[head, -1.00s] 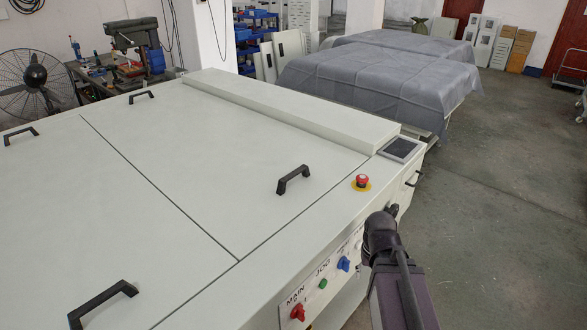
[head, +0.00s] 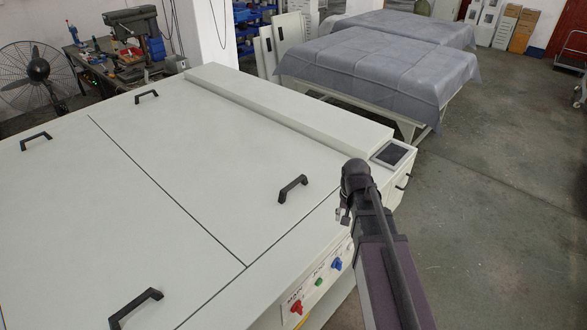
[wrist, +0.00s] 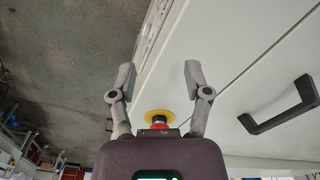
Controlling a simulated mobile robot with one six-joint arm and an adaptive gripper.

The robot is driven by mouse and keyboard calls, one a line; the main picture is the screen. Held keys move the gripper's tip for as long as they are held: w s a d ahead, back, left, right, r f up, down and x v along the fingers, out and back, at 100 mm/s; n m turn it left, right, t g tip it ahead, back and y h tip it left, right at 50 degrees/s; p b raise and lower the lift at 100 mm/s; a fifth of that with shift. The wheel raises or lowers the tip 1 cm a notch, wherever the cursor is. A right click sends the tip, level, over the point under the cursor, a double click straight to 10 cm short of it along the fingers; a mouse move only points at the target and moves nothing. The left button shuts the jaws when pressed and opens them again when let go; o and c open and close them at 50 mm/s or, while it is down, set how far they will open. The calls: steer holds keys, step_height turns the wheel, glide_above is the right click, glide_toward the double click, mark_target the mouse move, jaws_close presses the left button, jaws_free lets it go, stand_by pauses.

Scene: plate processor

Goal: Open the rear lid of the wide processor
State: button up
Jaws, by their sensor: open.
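The wide processor is a large pale machine with a flat top (head: 180,215) split by a seam into two lids. The far lid (head: 215,150) is closed and has two black bar handles, a near one (head: 293,188) and a far one (head: 147,97). The other lid (head: 75,215) is also closed, with its own handles (head: 135,305) and (head: 36,141). My gripper (head: 343,215) is over the machine's right edge, right of the near handle and apart from it. In the wrist view my gripper (wrist: 159,72) is open and empty, with a black handle (wrist: 280,108) to its right.
A red emergency stop on a yellow ring (wrist: 158,118) lies below my gripper. Red, green and blue switches (head: 318,283) line the front panel. A small dark screen (head: 394,153) is at the far right corner. Covered tables (head: 375,70) stand behind; open floor lies right.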

steer(key=w+a+r+m+p, duration=0.3)
steer(key=w+a+r+p, duration=0.3)
steer(key=w+a+r, duration=0.3)
step_height(320, 180, up, 4)
steer(key=m+p, duration=0.2)
steer(key=p, duration=0.4)
glide_above(294, 183)
steer(key=shift+a, duration=0.1)
steer(key=shift+b, duration=0.35)
step_height(294, 183, down, 14)
steer(key=b, duration=1.3)
steer(key=shift+r, duration=0.2)
jaws_close()
